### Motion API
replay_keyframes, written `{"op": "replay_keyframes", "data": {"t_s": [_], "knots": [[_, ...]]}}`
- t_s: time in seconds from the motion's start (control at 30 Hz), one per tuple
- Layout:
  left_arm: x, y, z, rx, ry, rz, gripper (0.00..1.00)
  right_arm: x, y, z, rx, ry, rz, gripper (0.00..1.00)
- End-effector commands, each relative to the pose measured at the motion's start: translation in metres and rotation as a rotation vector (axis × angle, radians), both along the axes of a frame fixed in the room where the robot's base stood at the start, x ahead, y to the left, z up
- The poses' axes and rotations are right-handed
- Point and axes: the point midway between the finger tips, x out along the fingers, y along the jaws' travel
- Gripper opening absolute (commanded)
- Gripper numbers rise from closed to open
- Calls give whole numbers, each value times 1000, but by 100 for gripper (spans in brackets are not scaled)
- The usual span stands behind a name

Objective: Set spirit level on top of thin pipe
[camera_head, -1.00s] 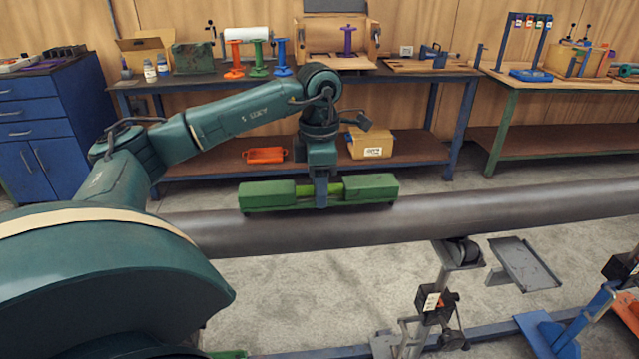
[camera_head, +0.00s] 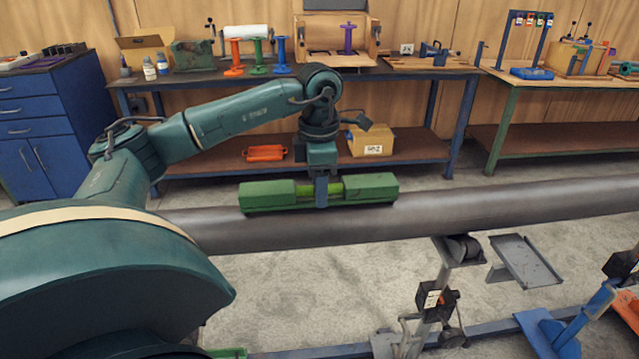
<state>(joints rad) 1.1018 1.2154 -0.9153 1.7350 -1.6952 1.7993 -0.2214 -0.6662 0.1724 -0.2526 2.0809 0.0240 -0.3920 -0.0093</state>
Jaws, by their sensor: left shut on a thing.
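The spirit level is a long green bar (camera_head: 368,189) with a lighter green middle section. It lies lengthwise along the top of the thin grey pipe (camera_head: 480,208), roughly level. Its underside looks to be at or just above the pipe; I cannot tell if they touch. My left gripper (camera_head: 321,192) comes down from above and is shut on the middle of the spirit level. Its fingers hide part of that middle. My right gripper is not in view.
A roller stand (camera_head: 458,250) supports the pipe at the right, with a grey tray (camera_head: 525,260) beside it. Behind the pipe stand a workbench (camera_head: 420,165) with spools and boxes, a second bench (camera_head: 560,132) and a blue drawer cabinet (camera_head: 45,120). Floor in front is partly clear.

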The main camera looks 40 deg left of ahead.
Motion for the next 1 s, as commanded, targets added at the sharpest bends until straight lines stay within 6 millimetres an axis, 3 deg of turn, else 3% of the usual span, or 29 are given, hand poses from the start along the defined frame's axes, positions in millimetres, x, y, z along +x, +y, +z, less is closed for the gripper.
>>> {"op": "replay_keyframes", "data": {"t_s": [1.0], "knots": [[0,0,0,0,-2,0,6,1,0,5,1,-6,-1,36]]}}
